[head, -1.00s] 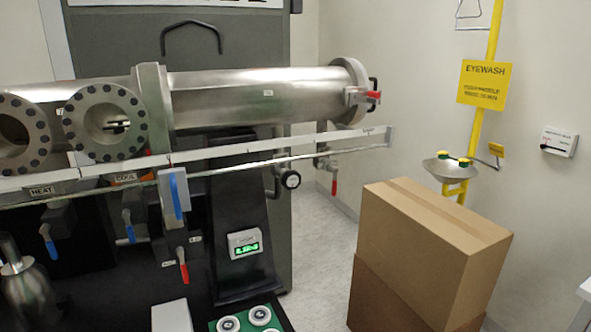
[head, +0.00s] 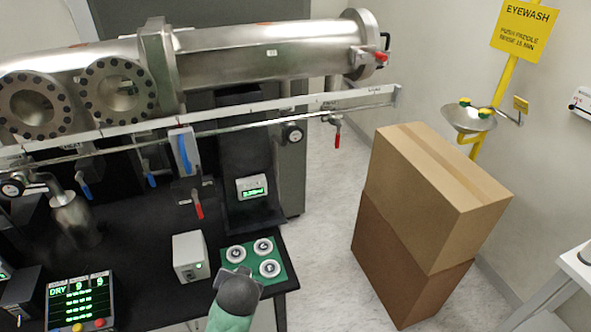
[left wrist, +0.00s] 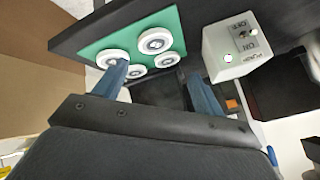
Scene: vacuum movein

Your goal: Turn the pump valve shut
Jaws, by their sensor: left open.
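Several lever valves hang below the steel chamber in the head view; I cannot read which is the pump valve. A blue lever valve (head: 183,152) is nearest the middle, with a red lever (head: 198,204) below it. Another red lever (head: 337,134) hangs at the right end of the rail, and a blue lever (head: 84,185) is at the left. My left gripper (left wrist: 158,88) is open and empty in the left wrist view, its fingers near the green mat's flanges. A grey and green link of my arm shows at the bottom of the head view. My right gripper is not in view.
The green mat (head: 283,270) with white ring flanges and a white switch box (head: 190,257) lie at the table's front edge. A lit display (head: 80,300) stands left. Stacked cartons (head: 420,220) stand on the floor at right. A long rail (head: 250,108) crosses before the chamber.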

